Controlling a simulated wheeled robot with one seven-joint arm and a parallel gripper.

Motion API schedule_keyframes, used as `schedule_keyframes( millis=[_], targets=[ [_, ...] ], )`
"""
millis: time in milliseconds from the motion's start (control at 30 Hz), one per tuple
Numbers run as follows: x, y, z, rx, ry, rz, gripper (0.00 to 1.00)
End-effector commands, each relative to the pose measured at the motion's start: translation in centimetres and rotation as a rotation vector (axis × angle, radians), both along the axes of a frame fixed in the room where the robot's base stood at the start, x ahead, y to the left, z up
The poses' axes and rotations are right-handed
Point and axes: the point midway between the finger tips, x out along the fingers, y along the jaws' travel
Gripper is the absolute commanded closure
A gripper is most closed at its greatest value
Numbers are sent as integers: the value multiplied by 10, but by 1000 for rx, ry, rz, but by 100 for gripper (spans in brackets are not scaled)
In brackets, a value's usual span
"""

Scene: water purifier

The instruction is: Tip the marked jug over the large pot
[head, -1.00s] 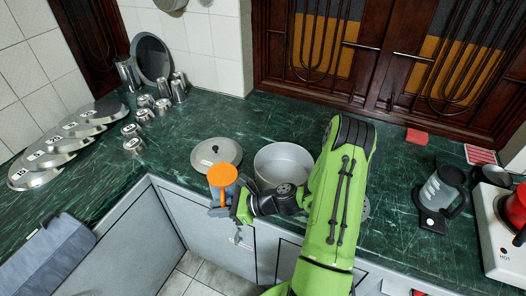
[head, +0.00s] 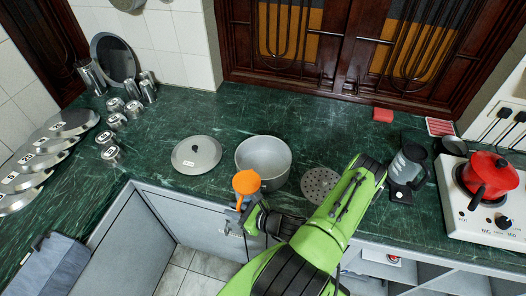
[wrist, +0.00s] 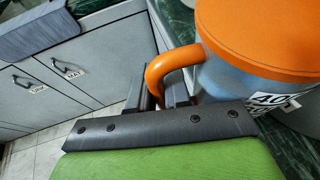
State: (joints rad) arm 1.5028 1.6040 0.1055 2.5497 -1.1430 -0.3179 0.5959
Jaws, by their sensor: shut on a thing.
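The marked jug (head: 246,182) has an orange lid and orange handle; the wrist view shows its clear bluish body (wrist: 232,80) and a white label reading 40. My gripper (wrist: 168,92) is shut on the jug's handle (wrist: 170,65). The jug is held at the counter's front edge, with its lid facing up and no clear tilt. The large grey pot (head: 264,150) stands open on the counter, just behind and right of the jug in the head view. Most of the jug's body is hidden in the head view.
A round lid (head: 196,155) lies left of the pot and a perforated disc (head: 320,184) lies right of it. Metal cups and lids fill the left counter.

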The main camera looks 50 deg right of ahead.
Motion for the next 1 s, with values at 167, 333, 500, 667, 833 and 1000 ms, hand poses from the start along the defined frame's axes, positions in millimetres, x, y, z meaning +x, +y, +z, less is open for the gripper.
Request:
schedule_keyframes(
  millis=[167, 333, 500, 667, 833, 1000],
  targets=[
    [-3, 0, 1, -1, 0, -18, 100],
    [-2, -1, 1, -1, 0, -16, 100],
    [-2, -2, 14, 21, 10, -14, 100],
    [0, -5, 38, 71, 34, -11, 100],
    [1, -9, 69, 147, 71, -11, 100],
    [4, -14, 76, 223, 107, -10, 100]
  ],
)
